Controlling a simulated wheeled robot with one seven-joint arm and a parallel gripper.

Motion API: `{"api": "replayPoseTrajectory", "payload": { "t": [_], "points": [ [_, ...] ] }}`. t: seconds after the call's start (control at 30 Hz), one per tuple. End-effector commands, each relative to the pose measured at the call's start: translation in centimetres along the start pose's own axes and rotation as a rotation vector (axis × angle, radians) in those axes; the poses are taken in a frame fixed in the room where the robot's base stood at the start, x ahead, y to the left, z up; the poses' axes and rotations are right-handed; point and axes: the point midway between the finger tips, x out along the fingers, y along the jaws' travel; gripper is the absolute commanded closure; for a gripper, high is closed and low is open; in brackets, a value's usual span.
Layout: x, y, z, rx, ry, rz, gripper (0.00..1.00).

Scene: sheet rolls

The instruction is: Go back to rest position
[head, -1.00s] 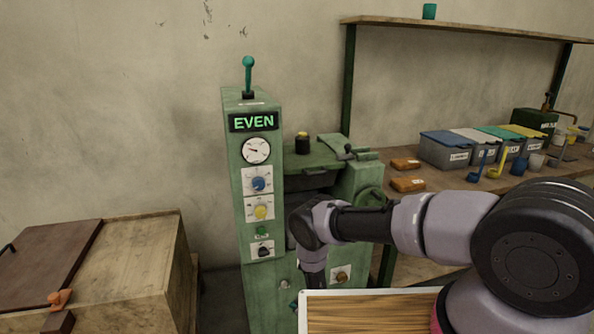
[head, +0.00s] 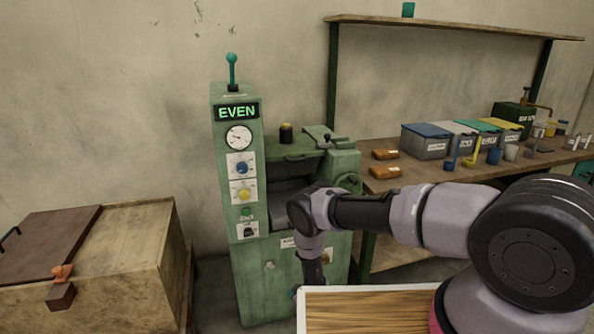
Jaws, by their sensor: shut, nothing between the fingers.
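My arm reaches from the right edge toward the middle, then bends downward in front of the green machine (head: 222,190). Its lower link drops behind the near wood-topped board (head: 370,311), so my gripper is hidden. The machine stands upright with a lit "EVEN" sign (head: 237,112), a round gauge (head: 239,136), a blue knob (head: 242,168) and a yellow knob (head: 243,195). A teal-topped lever (head: 232,70) rises from its top.
A wooden crate (head: 140,245) with a brown lid (head: 45,243) stands at left. At right, a bench (head: 400,184) holds orange-brown packets (head: 386,172), lidded bins (head: 425,148) and cups. A shelf (head: 450,27) hangs above it. Bare floor shows between crate and machine.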

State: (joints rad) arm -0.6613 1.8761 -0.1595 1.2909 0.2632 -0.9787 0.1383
Motion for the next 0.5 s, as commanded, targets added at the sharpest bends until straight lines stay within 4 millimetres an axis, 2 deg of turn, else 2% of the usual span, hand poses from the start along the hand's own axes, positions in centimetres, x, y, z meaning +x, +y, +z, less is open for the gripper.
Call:
{"api": "replayPoseTrajectory", "payload": {
  "t": [0.27, 0.37, 0.5],
  "points": [
    [-0.5, 3.6, -5.2, 0.058, -0.012, 0.038, 1.0],
    [-1.0, 5.5, -7.8, 0.09, -0.021, 0.058, 1.0],
    [-2.4, 9.0, -12.4, 0.148, -0.034, 0.09, 1.0]
  ]
}}
